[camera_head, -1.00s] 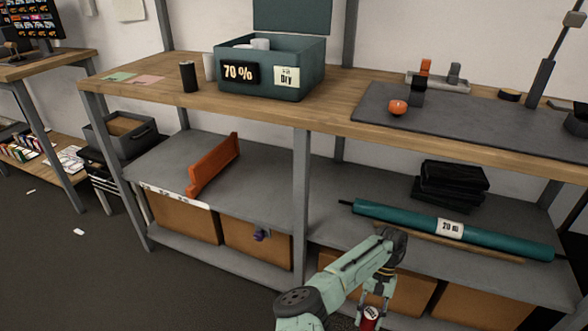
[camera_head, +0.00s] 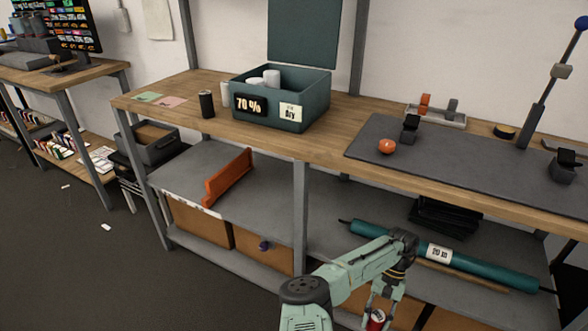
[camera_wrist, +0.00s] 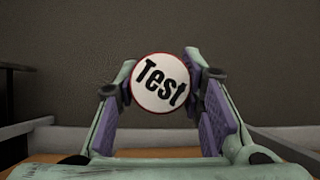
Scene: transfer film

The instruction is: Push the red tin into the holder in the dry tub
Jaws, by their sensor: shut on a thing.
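The red tin (camera_head: 376,320) is in my gripper (camera_head: 380,312), low in front of the shelf unit at the bottom of the head view. In the wrist view, the tin's round white lid (camera_wrist: 160,82) reads "Test" and sits between both fingers of my gripper (camera_wrist: 162,84). The dry tub (camera_head: 313,101) is a dark teal open box on the wooden top, with its lid raised behind it and labels "70 %" and "Dry". White round items (camera_head: 271,77) show inside it. The holder inside cannot be made out. My gripper is well below the tub and to its right.
A black can (camera_head: 206,104) and a pale cup stand left of the tub on the worktop (camera_head: 330,140). A dark mat (camera_head: 460,165) with an orange round object (camera_head: 387,146) lies to the right. A teal roll (camera_head: 480,270) lies on the lower shelf near my arm.

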